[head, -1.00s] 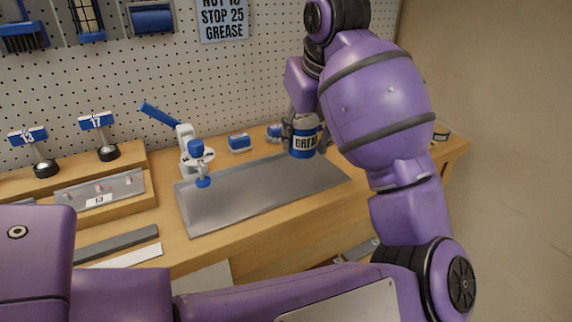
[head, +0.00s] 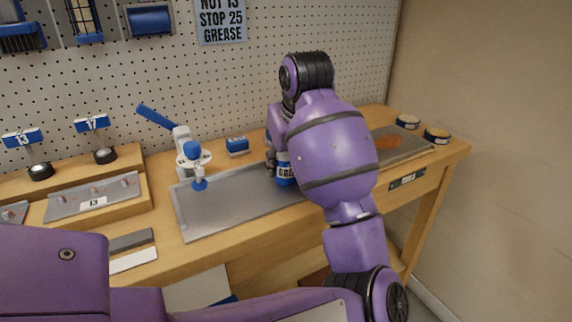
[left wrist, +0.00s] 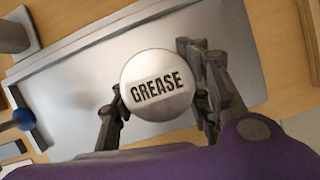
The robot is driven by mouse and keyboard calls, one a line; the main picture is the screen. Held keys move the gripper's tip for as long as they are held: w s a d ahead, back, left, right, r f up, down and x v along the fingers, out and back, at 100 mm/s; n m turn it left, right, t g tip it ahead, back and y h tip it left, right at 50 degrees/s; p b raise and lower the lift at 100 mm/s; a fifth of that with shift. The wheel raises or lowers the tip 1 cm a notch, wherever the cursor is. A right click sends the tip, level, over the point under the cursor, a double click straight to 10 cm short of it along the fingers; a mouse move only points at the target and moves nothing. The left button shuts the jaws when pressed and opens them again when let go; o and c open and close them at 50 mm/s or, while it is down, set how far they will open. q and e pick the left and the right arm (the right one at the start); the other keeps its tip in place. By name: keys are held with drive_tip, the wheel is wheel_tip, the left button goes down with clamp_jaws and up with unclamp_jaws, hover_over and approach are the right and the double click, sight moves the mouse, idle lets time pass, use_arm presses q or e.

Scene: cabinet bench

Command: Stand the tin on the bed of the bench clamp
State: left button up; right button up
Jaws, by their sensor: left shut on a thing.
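The tin (head: 285,176) is blue with a white band, mostly hidden behind my left arm in the head view. In the left wrist view its pale round lid (left wrist: 158,86) reads GREASE. My left gripper (head: 275,160) is shut on it, with one finger on each side of the tin in the left wrist view (left wrist: 160,100). The bench clamp (head: 193,160) is white with a blue handle and blue knobs, at the left end of a grey metal plate (head: 225,207). The tin is at the plate's right part; I cannot tell whether it touches. My right gripper is not in view.
A small blue box (head: 237,146) stands behind the plate. Stands marked 13 (head: 38,170) and 17 (head: 104,154) are on the left. The plate's middle is clear.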

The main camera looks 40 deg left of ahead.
use_arm(q)
drive_tip(key=shift+f, duration=0.1)
drive_tip(key=o, duration=1.2)
drive_tip(key=shift+o, duration=0.9)
drive_tip(key=p+v, duration=0.2)
drive_tip(key=v, duration=1)
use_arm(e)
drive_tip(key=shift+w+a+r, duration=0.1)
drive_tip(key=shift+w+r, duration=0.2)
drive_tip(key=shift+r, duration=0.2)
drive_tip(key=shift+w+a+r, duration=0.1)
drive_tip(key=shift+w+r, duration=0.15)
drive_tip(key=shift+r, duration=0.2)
use_arm(q)
drive_tip(key=shift+s, duration=0.1)
